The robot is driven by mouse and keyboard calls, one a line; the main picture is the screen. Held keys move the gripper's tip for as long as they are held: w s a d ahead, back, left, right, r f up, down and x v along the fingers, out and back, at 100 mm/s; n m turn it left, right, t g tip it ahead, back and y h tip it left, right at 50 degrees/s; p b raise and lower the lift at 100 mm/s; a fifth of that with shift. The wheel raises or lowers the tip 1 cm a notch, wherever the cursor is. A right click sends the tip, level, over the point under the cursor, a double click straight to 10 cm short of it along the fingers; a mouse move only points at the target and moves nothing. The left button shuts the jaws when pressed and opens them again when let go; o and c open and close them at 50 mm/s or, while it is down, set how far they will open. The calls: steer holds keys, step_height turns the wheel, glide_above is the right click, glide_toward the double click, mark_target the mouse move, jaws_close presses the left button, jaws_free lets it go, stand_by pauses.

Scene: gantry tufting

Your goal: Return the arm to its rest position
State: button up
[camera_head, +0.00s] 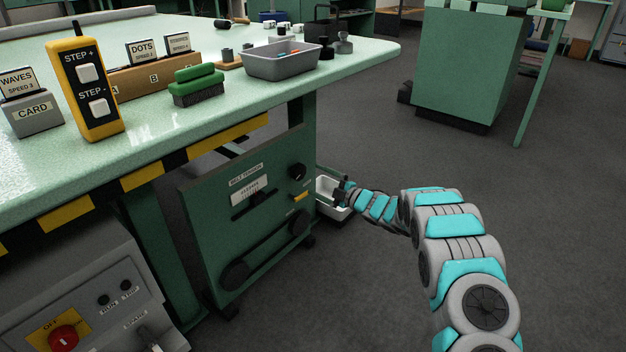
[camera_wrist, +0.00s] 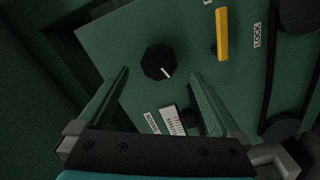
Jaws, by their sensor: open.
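My arm reaches in from the lower right in the head view, with teal and grey segments. My gripper (camera_head: 342,190) is at its far end, small and partly dark, just right of the green machine panel (camera_head: 225,220). In the wrist view my gripper (camera_wrist: 162,76) is open, with its two fingers apart and nothing held between them. Beyond the fingers a black knob (camera_wrist: 158,62) with a white mark sits on the panel. The knob also shows in the head view (camera_head: 297,172). The gap between fingers and knob is hard to judge.
A yellow lever (camera_wrist: 222,34) stands beside the knob. A white bin (camera_head: 328,206) is low behind my gripper. The pale green table (camera_head: 230,95) overhangs the panel and carries a grey tray (camera_head: 282,66) and a green brush (camera_head: 197,86). The floor (camera_head: 370,130) to the right is open.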

steer(key=shift+d+r, duration=0.1)
steer(key=w+d+r+m+t+h+p, duration=0.1)
steer(key=d+r+m+h, duration=0.35)
steer(key=d, duration=0.25)
steer(key=w+d+r+m+t+h, duration=0.1)
steer(key=d+r+m+t+h, duration=0.15)
steer(key=d+r+h, duration=0.35)
steer(key=s+d+r+m+g+h+p, duration=0.1)
steer(key=s+d+r+m+g+h, duration=0.2)
steer(key=s+d, duration=0.4)
steer(key=s+d+r+m+g+h, duration=0.25)
steer(key=s+d+m, duration=0.3)
steer(key=s, duration=0.35)
steer(key=s+a+m+g, duration=0.2)
steer(key=s+a+g, duration=0.1)
steer(key=s, duration=1.4)
steer(key=s+a+m+g+y+p, duration=0.1)
steer(key=s+a+m+g, duration=0.2)
steer(key=s, duration=1.4)
steer(key=s+a+m+g+p, duration=0.1)
steer(key=s+a+m+g, duration=0.2)
steer(key=s, duration=1.4)
steer(key=shift+s+a+g+y, duration=0.4)
steer(key=shift+a+g, duration=0.5)
steer(key=shift+a, duration=0.2)
